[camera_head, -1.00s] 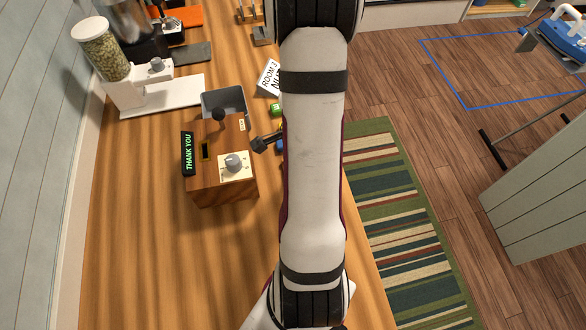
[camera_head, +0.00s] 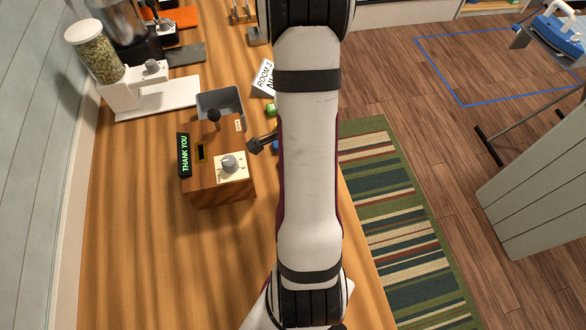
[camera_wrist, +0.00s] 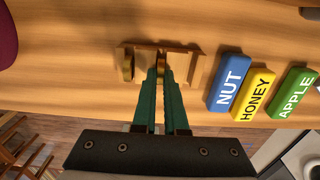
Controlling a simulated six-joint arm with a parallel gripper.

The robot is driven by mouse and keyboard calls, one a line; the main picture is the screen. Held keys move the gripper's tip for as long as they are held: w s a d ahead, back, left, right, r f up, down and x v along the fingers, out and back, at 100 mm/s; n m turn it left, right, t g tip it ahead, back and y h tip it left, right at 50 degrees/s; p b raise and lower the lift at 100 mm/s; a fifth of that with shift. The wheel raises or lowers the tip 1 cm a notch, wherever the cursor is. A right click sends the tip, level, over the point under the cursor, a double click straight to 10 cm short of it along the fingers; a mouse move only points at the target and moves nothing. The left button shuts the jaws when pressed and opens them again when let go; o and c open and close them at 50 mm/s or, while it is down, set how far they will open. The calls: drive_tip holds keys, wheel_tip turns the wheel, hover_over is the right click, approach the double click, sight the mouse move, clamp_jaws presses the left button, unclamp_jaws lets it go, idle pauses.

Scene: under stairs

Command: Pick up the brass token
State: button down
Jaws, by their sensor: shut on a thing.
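In the wrist view my gripper (camera_wrist: 160,78) has teal fingers that reach down to a small wooden rack (camera_wrist: 192,68) on the wooden counter. The fingers are close together and shut on a thin brass token (camera_wrist: 160,60), seen edge-on between them and mostly hidden. A second round brass-coloured piece (camera_wrist: 126,66) stands at the left end of the rack. I cannot tell whether the held token is clear of the rack.
Blue NUT (camera_wrist: 230,83), yellow HONEY (camera_wrist: 253,95) and green APPLE (camera_wrist: 294,93) blocks lie right of the rack. In the head view a wooden box (camera_head: 215,180) with a dial and THANK YOU sign stands left of my arm, with a grain dispenser (camera_head: 96,55) behind. The near counter is clear.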

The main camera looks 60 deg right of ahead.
wheel_tip(320, 180, up, 4)
drive_tip(key=shift+f, duration=0.15)
drive_tip(key=s+r, duration=0.7)
drive_tip(key=s, duration=0.4)
drive_tip(key=shift+s+d, duration=0.35)
drive_tip(key=c, duration=1.5)
unclamp_jaws()
drive_tip(key=shift+r, duration=0.1)
clamp_jaws()
